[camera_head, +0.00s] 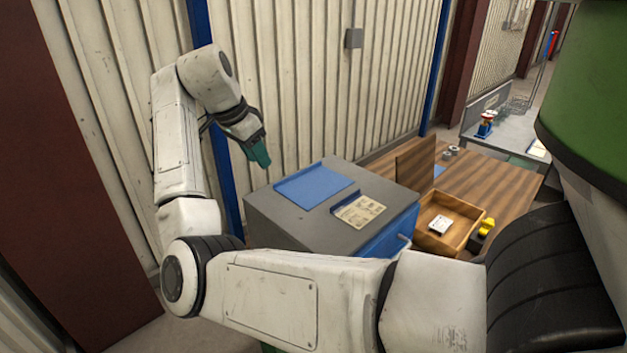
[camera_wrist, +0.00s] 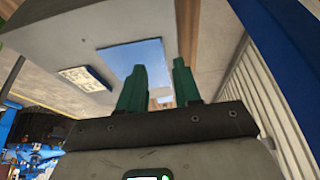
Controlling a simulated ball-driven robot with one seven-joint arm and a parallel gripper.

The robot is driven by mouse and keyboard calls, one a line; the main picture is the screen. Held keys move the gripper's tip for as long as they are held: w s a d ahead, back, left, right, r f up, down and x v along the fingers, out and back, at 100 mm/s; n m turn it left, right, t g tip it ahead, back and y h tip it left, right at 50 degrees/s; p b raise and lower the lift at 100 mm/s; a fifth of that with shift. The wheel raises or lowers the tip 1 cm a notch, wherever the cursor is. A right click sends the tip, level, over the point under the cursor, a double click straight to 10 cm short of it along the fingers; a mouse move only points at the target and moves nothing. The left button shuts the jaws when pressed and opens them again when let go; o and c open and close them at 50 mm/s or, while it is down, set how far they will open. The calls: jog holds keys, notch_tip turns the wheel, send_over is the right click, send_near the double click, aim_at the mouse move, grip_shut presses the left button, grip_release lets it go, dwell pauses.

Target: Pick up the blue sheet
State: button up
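The blue sheet (camera_head: 313,187) lies flat on top of a grey cabinet (camera_head: 276,226) in the head view. It also shows in the wrist view (camera_wrist: 137,62), beyond my fingers. My gripper (camera_head: 262,162) has green fingers and is in the air to the left of the cabinet, apart from the sheet. In the wrist view the two fingers (camera_wrist: 157,82) stand apart with a gap between them and nothing held.
A printed beige card (camera_head: 359,209) lies beside the sheet on the cabinet. To the right, a wooden table (camera_head: 485,183) holds a wooden tray (camera_head: 467,208) with a white item in it, and a yellow object (camera_head: 487,226) is beside it. A corrugated wall (camera_head: 300,90) stands close behind the cabinet.

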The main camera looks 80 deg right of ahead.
aim_at(273, 185)
jog(key=x, duration=0.3)
jog(key=shift+d+f, duration=0.1)
jog(key=shift+f, duration=0.05)
jog(key=shift+p+x, duration=0.95)
jog(key=shift+x, duration=1.8)
jog(key=shift+w, duration=0.15)
grip_shut()
